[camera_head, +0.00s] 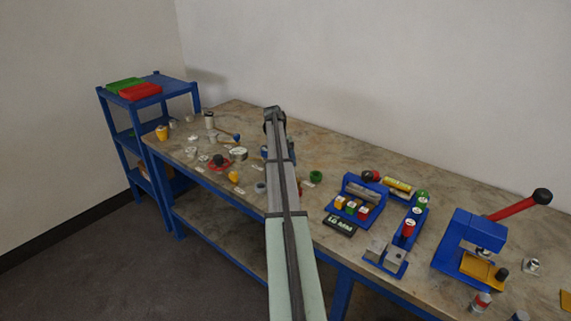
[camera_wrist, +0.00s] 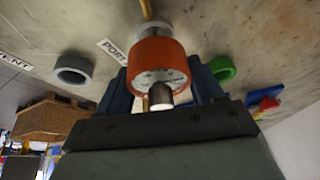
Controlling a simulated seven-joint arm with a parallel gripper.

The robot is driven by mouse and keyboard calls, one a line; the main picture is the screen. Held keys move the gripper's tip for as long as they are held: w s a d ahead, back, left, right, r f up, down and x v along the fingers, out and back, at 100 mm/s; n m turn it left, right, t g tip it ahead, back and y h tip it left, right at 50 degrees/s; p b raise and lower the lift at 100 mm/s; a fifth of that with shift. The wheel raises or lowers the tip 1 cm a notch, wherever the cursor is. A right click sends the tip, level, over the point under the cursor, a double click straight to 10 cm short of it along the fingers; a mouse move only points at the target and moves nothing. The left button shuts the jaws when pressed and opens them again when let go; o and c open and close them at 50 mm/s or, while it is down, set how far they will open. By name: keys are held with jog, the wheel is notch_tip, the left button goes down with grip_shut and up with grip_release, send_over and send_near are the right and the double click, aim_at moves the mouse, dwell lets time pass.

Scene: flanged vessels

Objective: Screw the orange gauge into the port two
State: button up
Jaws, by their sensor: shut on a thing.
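The orange gauge (camera_wrist: 152,56) is between the two dark blue fingers of my gripper (camera_wrist: 160,72), which is shut on it. Its pale printed face and a short metal stub (camera_wrist: 160,97) point toward the wrist camera. A pale round part (camera_wrist: 152,30) is right behind the gauge, with a yellow rod beyond it; I cannot tell whether they touch the gauge. A white label reading "PORT" (camera_wrist: 113,51) lies beside it, its end hidden, so I cannot tell which port it names. In the head view my arm hides the gauge and most of the gripper.
A grey ring (camera_wrist: 73,76) and a green ring (camera_wrist: 222,68) flank the gripper; the green ring also shows in the head view (camera_head: 316,176). Several small parts lie on the bench's left. A blue rack (camera_head: 353,208) and a blue press (camera_head: 468,245) stand at right.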

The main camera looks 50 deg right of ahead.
jog(key=shift+m+y, duration=0.3)
jog(key=shift+m, duration=0.4)
jog(key=o, duration=1.3)
jog(key=shift+w+r, duration=0.1)
jog(key=shift+w+r, duration=0.2)
jog(key=shift+r, duration=0.25)
jog(key=shift+v, duration=1.1)
jog(key=w+d, duration=0.1)
jog(key=w, duration=0.2)
jog(key=w+d, duration=0.1)
jog(key=w, duration=0.3)
jog(key=w+d, duration=0.2)
jog(key=w, duration=0.2)
jog(key=shift+f, duration=0.15)
